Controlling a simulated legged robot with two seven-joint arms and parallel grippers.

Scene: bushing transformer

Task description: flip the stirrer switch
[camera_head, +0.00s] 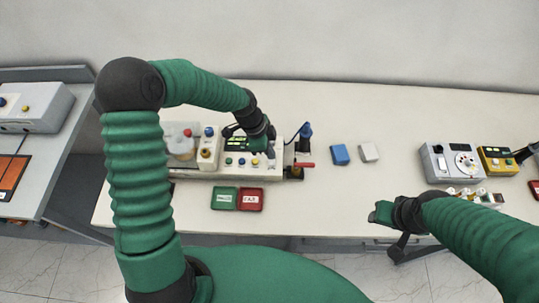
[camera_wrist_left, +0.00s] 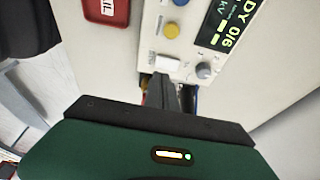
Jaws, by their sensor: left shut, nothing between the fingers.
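The tester's control panel (camera_head: 243,161) is on the table below my left gripper (camera_head: 268,140). In the left wrist view the left gripper (camera_wrist_left: 163,80) is shut and empty. Its dark fingertips are right at the panel's edge, just below a white block-like switch (camera_wrist_left: 169,63); I cannot tell whether they touch. This may be the stirrer switch, but its label is too small to read. A grey knob (camera_wrist_left: 204,70) sits to its right and a yellow button (camera_wrist_left: 172,29) above it. My right gripper (camera_head: 382,212) is over the table's front edge, its fingers unclear.
A green tray (camera_head: 224,206) and a red tray (camera_head: 250,207) lie in front of the tester. A blue block (camera_head: 340,154) and a white block (camera_head: 369,152) lie to its right. A grey dial device (camera_head: 450,174) stands farther right.

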